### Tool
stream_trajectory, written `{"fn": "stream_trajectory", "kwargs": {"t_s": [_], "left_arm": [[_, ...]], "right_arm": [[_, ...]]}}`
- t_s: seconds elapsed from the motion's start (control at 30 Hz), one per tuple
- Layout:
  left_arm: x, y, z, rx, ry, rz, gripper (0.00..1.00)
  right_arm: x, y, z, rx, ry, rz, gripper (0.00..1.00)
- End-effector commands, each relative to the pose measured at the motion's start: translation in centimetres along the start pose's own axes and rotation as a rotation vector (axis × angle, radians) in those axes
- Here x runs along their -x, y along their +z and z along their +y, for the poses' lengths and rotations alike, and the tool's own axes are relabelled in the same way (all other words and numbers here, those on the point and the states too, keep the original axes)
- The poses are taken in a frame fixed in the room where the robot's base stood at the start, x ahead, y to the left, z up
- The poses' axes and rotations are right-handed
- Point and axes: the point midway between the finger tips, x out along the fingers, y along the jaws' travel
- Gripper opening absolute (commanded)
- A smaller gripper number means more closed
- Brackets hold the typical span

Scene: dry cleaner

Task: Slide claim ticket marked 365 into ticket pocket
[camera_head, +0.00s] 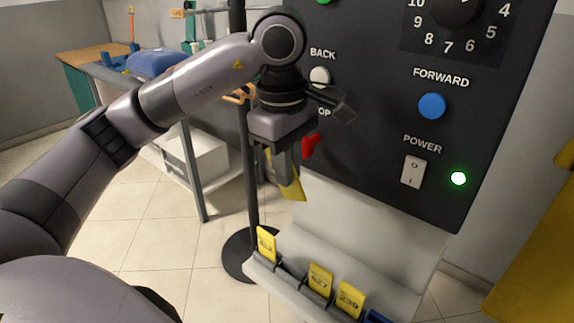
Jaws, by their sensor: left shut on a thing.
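My left gripper (284,178) points down in front of the control panel, shut on a yellow claim ticket (294,192). The ticket hangs tilted below the fingers, and its number cannot be read. Below it is a row of dark ticket pockets (291,271) on a pale ledge. Yellow tickets stand in several of them: one at the left end (266,244), one that seems to read 627 (320,279), and one that seems to read 230 (349,299). The pocket between the left ticket and 627 looks empty. The held ticket is apart from the pockets. My right gripper is out of view.
The dark control panel (380,150) stands close behind the gripper, with a blue FORWARD button (432,106), a red button (310,146) and a POWER switch (413,171). A dark pole stands left of the ledge. A table with folded blue cloth (160,63) is farther left.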

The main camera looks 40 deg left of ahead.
Motion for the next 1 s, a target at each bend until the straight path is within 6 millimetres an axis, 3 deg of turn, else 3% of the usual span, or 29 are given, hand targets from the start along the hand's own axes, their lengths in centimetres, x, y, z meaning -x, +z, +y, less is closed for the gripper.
{"fn": "stream_trajectory", "kwargs": {"t_s": [1.0], "left_arm": [[6.2, 0.0, 0.4, 0.0, 0.0, 0.0, 0.0]], "right_arm": [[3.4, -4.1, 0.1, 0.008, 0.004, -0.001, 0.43]]}}
